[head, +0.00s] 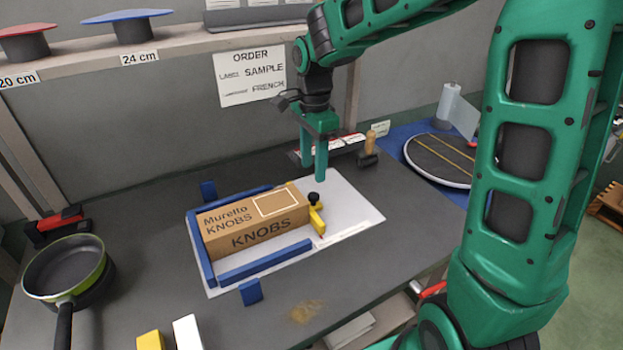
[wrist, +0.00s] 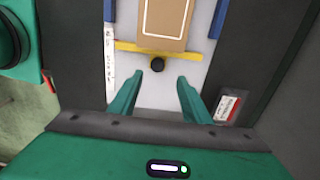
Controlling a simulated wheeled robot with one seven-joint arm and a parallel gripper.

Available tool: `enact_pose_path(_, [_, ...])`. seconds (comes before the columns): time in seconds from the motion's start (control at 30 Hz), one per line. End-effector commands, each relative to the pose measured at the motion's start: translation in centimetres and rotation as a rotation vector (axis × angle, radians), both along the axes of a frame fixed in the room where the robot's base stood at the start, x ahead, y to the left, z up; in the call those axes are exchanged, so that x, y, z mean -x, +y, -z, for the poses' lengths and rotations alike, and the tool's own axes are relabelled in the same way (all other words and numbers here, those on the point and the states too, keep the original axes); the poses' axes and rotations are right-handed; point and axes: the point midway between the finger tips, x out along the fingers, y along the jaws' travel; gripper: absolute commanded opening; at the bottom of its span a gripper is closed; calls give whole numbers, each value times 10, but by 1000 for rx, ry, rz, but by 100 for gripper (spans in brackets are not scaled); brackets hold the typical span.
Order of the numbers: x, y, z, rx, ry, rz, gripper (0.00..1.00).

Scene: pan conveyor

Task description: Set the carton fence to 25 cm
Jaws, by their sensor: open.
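The carton fence is a yellow bar (head: 317,220) with a black knob (head: 313,198) on a white board (head: 350,205). In the wrist view the yellow bar (wrist: 190,54) lies across the end of the carton (wrist: 165,22), with the knob (wrist: 158,64) in front. The brown "Muretto KNOBS" carton (head: 255,222) lies between blue rails (head: 265,262). A printed scale (wrist: 110,80) runs along the board's edge, too small to read. My gripper (head: 313,172) is open and empty above the board near the knob. Its fingertips (wrist: 160,77) are apart, just short of the knob.
A green-rimmed pan (head: 65,268) stands at the left of the grey table. A wooden-handled stamp (head: 369,148) and a round striped plate (head: 440,158) are at the right. An order sheet (head: 250,78) hangs behind.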

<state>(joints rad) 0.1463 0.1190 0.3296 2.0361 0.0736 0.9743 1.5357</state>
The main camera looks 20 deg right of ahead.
Motion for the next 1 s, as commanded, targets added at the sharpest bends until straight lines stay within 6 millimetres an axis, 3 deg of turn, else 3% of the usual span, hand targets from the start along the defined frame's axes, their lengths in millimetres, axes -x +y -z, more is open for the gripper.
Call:
enact_pose_path(0.23, [-1, 0, -24, 0, -1, -1, 44])
enact_pose_path(0.77, [0, -1, -27, 1, 0, -3, 44])
enact_pose_path(0.87, [8, -12, -29, 11, -2, -28, 44])
enact_pose_path(1.0, [40, -52, -35, 43, 1, -128, 44])
